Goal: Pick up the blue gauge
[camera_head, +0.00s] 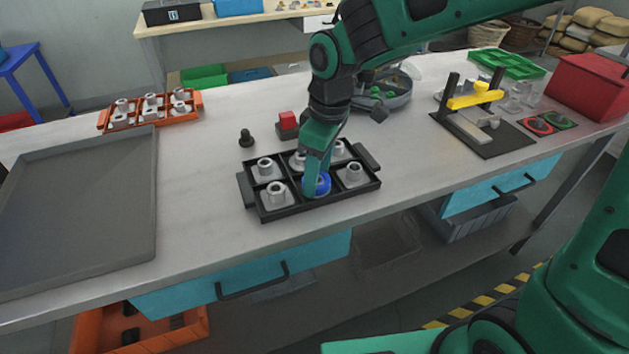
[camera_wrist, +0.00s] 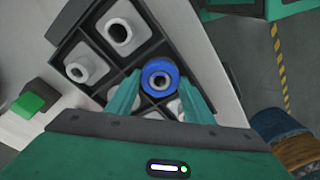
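The blue gauge (camera_head: 317,184) is a round blue ring with a hole, in the front middle compartment of a black tray (camera_head: 283,212). In the wrist view the blue gauge (camera_wrist: 160,77) shows a grey centre around a dark hole, at the far end between my two fingers. My gripper (camera_head: 316,178) is low over the tray, with its fingers partly in front of the gauge. In the wrist view my gripper (camera_wrist: 160,90) has its green fingers spread, one on each side of the gauge. I cannot tell whether either finger touches it.
Several grey metal fittings (camera_head: 353,172) fill the tray's other compartments close around my fingers. A red-topped block (camera_head: 287,122) and a black knob (camera_head: 246,138) stand behind the tray. A large grey tray (camera_head: 80,210) lies at left. A fixture with a yellow bar (camera_head: 474,98) stands at right.

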